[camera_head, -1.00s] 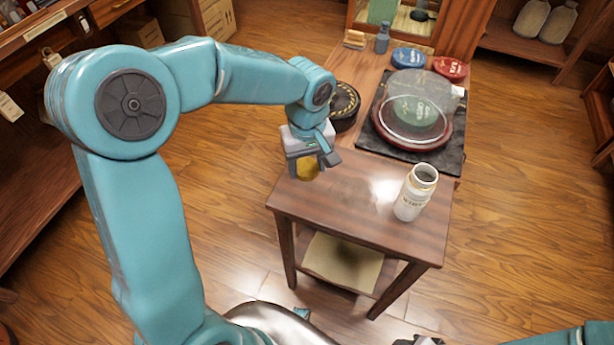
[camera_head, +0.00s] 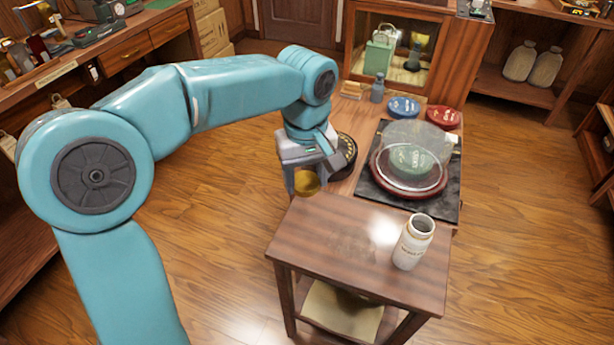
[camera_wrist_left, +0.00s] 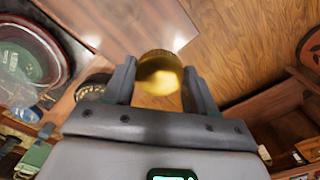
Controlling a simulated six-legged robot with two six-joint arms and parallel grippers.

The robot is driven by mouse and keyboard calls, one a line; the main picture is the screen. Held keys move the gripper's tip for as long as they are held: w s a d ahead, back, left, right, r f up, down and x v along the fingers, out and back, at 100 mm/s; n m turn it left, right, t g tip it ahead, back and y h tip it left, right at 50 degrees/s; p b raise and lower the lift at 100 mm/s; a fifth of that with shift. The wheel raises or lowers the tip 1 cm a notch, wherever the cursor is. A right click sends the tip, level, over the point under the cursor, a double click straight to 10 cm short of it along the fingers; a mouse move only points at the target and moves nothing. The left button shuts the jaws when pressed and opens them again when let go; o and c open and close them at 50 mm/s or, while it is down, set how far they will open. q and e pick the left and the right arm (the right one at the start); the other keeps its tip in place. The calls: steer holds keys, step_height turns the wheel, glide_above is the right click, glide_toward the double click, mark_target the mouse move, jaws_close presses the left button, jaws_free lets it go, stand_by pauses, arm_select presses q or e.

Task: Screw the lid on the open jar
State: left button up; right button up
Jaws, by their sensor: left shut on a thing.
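The open jar (camera_head: 412,243) is white with a dark open mouth and stands upright near the right edge of the small wooden table (camera_head: 335,235). My left gripper (camera_head: 307,178) is shut on the gold lid (camera_head: 308,184), up and to the left of the jar, by the table's back left corner. In the left wrist view the lid (camera_wrist_left: 159,72) sits between the two fingers (camera_wrist_left: 158,88). The lid is apart from the jar. My right gripper is not in view.
Behind the small table, a dark mat (camera_head: 447,205) holds a red round tray with a green tea cake under a clear dome (camera_head: 418,142). A black round tin (camera_head: 346,152) stands close behind my left gripper. The small table's middle is clear.

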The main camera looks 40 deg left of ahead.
arm_select(q)
steer(key=w+d+f+m, duration=0.1)
steer(key=d+f+m, duration=0.1)
steer(key=f+m, duration=0.1)
steer(key=w+d+f+m, duration=0.1)
steer(key=d+f+m, duration=0.1)
steer(key=f, duration=0.4)
steer(key=w+d+f+m, duration=0.1)
steer(key=d+f+m, duration=0.1)
steer(key=f+m, duration=0.2)
steer(key=shift+w+d+f+m, duration=0.2)
steer(key=shift+d+f+m, duration=0.1)
steer(key=shift+m, duration=0.1)
steer(key=shift+d+f+m, duration=0.2)
steer(key=shift+f+m, duration=0.1)
steer(key=shift+s+a, duration=0.1)
steer(key=shift+s, duration=0.05)
